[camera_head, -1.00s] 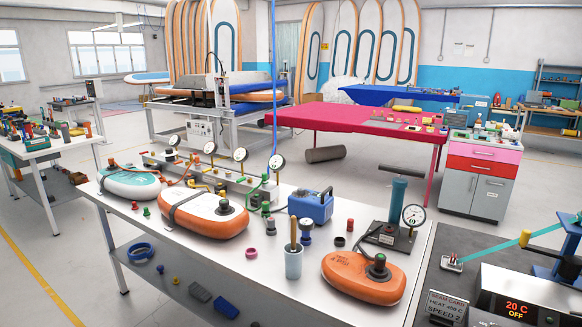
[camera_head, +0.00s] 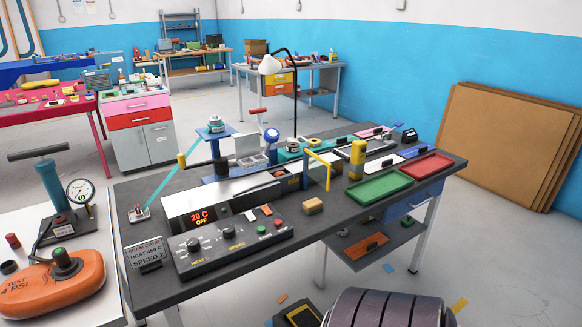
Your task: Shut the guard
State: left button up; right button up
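The seam machine (camera_head: 250,195) stands on the dark bench at the centre, its display reading 20 C and OFF. A yellow bent bar (camera_head: 319,162) sticks up at its right end. It may be part of the guard, but I cannot tell which part is the guard or how it stands. A control box (camera_head: 232,243) with knobs and coloured buttons sits in front. A small sign (camera_head: 151,251) about a seam card stands to its left. Neither of my grippers is in view.
Green (camera_head: 379,189) and red (camera_head: 428,165) trays lie on the right of the dark bench (camera_head: 335,228). An orange inflatable (camera_head: 62,290) and a pump (camera_head: 55,190) sit on the white table at left. A dark ribbed round thing (camera_head: 388,308) is at the bottom. Brown boards (camera_head: 510,145) lean on the wall.

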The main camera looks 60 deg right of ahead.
aim_at(331, 173)
jog(key=k+l+z, duration=0.1)
jog(key=l, duration=0.5)
jog(key=k+l+z, duration=0.1)
jog(key=k+l, duration=0.15)
jog(key=l, duration=0.35)
jog(key=k+l, duration=0.15)
jog(key=l, duration=0.5)
jog(key=k+l+z, duration=0.15)
jog(key=l, duration=0.45)
jog(key=k+l+z, duration=0.1)
jog(key=l, duration=0.55)
jog(key=k+l+z, duration=0.1)
jog(key=l, duration=0.55)
